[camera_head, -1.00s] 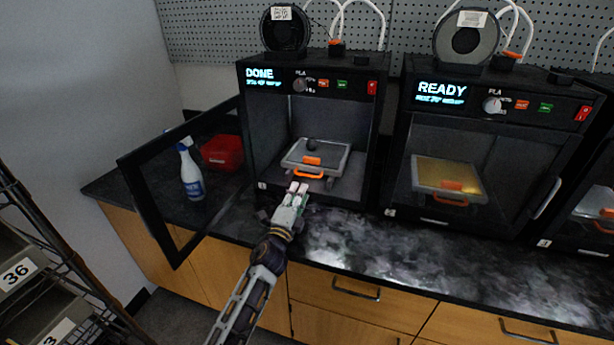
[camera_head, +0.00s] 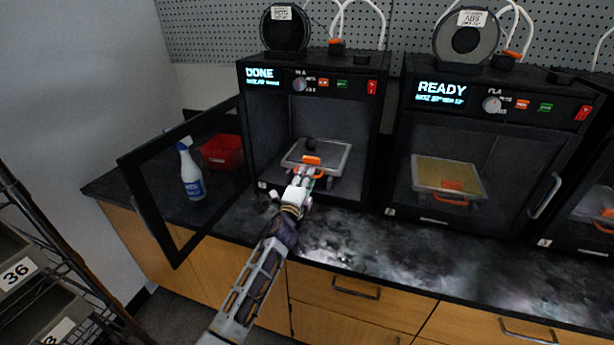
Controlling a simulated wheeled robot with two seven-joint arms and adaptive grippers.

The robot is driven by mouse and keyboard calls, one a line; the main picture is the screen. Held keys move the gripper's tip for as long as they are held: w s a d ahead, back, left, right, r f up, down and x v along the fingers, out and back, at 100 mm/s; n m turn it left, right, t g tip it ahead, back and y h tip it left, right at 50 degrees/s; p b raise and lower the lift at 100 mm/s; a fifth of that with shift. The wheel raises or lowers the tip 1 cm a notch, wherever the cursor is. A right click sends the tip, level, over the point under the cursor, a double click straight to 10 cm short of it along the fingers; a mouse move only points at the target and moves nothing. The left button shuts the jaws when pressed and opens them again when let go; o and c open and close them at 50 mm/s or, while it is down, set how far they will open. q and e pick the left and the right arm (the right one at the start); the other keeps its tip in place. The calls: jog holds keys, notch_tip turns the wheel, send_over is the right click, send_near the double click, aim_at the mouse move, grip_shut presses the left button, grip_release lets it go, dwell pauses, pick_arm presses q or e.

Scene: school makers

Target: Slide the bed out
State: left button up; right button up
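The left printer (camera_head: 310,62) reads DONE and its door stands open to the left. Its bed (camera_head: 334,158) is a grey plate inside the chamber, with a small dark printed object (camera_head: 311,144) on it and an orange handle (camera_head: 312,161) at its front edge. My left gripper (camera_head: 303,177) is at the chamber opening, right at the handle's lower side. Its fingers are small and partly overlap the handle, so I cannot tell whether they are open or closed on it. My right gripper is not in view.
The open door frame (camera_head: 152,212) stands left of my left arm. A spray bottle (camera_head: 190,172) and a red bin (camera_head: 222,152) are behind it. A second printer (camera_head: 500,92) reading READY stands closed at right. The dark counter (camera_head: 350,240) in front is clear.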

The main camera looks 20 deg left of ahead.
pick_arm(q)
jog(key=shift+w+r, duration=0.1)
jog(key=shift+w, duration=0.5)
grip_shut()
